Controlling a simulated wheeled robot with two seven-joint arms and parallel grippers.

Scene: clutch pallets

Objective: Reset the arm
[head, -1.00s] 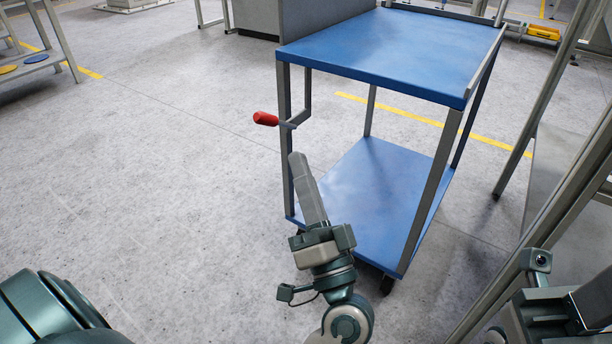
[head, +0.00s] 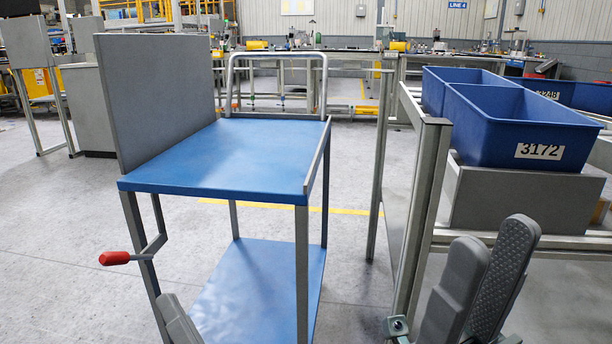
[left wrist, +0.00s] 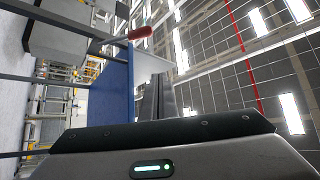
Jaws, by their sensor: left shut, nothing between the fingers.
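My left gripper (head: 178,320) shows at the bottom of the head view, in front of the blue cart's near left leg. Its grey fingers are together with nothing between them. They also show in the left wrist view (left wrist: 156,98), pointing away from the camera. My right gripper (head: 488,275) stands upright at the lower right, in front of the metal rack. Its two grey fingers are apart, and the textured inner pad of one shows. Nothing is seen between them. Most of both arms is out of view.
A cart with a blue top (head: 235,158) and a grey back panel (head: 157,95) stands ahead. Its red handle (head: 114,258) sticks out left. A rack (head: 425,200) holds blue bins (head: 515,125) at right. Floor (head: 60,230) at left is clear.

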